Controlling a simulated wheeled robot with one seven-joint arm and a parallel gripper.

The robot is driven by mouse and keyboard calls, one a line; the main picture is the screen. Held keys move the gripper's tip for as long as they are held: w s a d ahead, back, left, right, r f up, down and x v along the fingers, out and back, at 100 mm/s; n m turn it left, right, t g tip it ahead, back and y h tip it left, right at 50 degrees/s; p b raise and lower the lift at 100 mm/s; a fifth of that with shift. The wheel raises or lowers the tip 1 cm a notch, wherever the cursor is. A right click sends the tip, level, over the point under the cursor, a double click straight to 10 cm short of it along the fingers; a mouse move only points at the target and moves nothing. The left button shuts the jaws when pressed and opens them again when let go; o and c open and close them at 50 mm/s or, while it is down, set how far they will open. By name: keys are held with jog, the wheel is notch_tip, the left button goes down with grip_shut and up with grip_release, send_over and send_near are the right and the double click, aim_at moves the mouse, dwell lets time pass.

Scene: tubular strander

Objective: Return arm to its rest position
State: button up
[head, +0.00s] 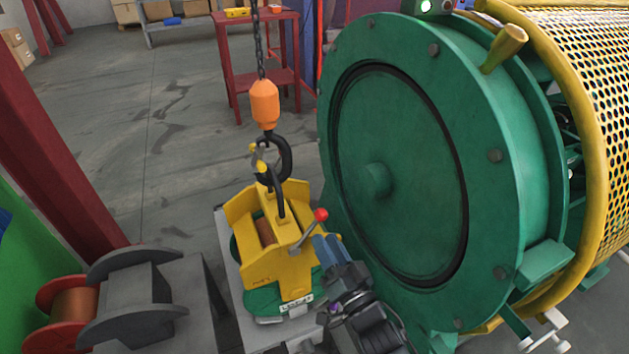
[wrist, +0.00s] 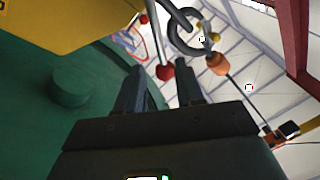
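My gripper (head: 327,243) is at the end of my arm, at lower centre in the head view, just right of the yellow lifting fixture (head: 283,262). In the wrist view its two fingers (wrist: 160,68) stand apart with nothing clamped between them. A lever with a red knob (head: 321,214) on the fixture is close to the fingertips. In the wrist view the red knob (wrist: 165,72) shows between the fingers; I cannot tell how far beyond them it is.
A hook with an orange block (head: 264,103) on a chain holds the fixture's handle. The large green machine disc (head: 385,175) stands close on the right. A grey stand with a copper spool (head: 75,306) is at lower left.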

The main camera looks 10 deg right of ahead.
jog(key=s+d+n+g+h, duration=0.15)
jog(key=s+d, duration=0.35)
jog(key=s, duration=0.8)
jog(key=s+d+m+h, duration=0.1)
jog(key=s+d+h, duration=0.25)
jog(key=s, duration=0.95)
jog(key=s+d+r+n+g+h, duration=0.1)
jog(key=s+d+r, duration=0.1)
jog(key=s+r, duration=0.5)
jog(key=s+d+r+n+g+h, duration=0.1)
jog(key=s+d+r+g, duration=0.1)
jog(key=s+r, duration=0.5)
jog(key=s+d, duration=0.1)
jog(key=s, duration=0.2)
jog(key=shift+s+r+n, duration=0.2)
jog(key=shift+n, duration=0.15)
